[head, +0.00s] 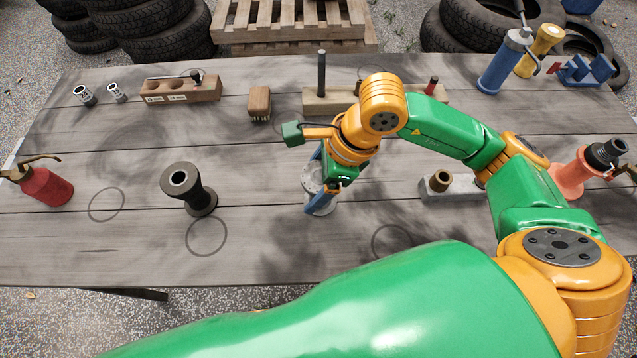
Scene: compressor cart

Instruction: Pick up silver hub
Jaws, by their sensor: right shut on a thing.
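The silver hub (313,178) is a pale grey metal piece near the middle of the wooden table (130,245). My right gripper (322,196) is around it with its blue fingers and is shut on it. The wrist and fingers hide part of the hub. I cannot tell whether the hub touches the table. My left gripper is not in view.
A dark grey spool-shaped hub (190,190) stands to the left, a red oil can (45,185) farther left. A wooden socket block (180,90), a brush (260,103) and a board with a peg (322,97) lie behind. Bare table surrounds the drawn circles in front.

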